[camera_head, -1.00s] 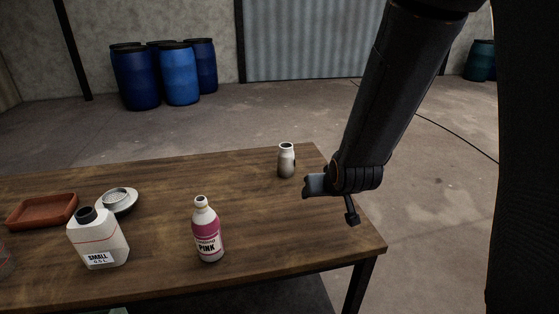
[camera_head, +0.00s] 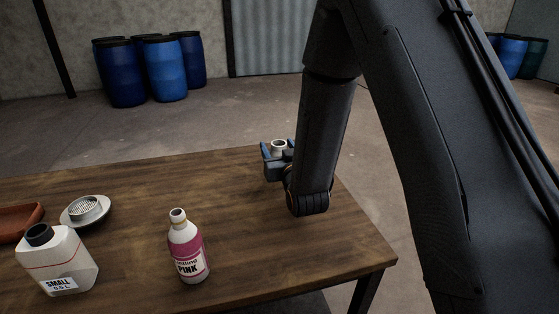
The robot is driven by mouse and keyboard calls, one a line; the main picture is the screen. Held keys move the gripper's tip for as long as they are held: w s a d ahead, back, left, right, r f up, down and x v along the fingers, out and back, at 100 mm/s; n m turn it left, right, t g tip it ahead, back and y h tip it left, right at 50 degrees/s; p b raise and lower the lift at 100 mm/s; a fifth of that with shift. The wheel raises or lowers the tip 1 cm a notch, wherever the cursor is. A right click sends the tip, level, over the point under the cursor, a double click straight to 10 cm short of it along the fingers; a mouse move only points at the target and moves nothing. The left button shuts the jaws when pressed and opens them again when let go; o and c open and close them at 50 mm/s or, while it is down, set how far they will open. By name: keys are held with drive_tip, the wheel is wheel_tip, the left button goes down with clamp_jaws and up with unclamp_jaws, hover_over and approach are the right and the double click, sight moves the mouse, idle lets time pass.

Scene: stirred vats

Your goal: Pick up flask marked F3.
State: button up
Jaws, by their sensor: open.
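A small whitish flask (camera_head: 279,145) stands near the far right end of the wooden table (camera_head: 240,234). Only its pale rim and dark mouth show; no F3 mark can be read. My gripper (camera_head: 278,155) is at the flask, with its open fingers seen on the left and right of the flask's neck. The gripper and wrist hide the flask's body, so I cannot tell whether the fingers touch it.
A pink-labelled bottle (camera_head: 187,252) stands front centre on the table. A white jug marked SMALL (camera_head: 60,262), a round metal strainer (camera_head: 85,210) and a reddish tray (camera_head: 18,222) are at the left. Blue barrels (camera_head: 166,72) stand on the floor behind.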

drive_tip(key=shift+p+x, duration=0.3)
drive_tip(key=shift+x, duration=2.05)
drive_tip(key=shift+d+f, duration=0.15)
drive_tip(key=shift+d, duration=0.1)
drive_tip(key=c, duration=0.9)
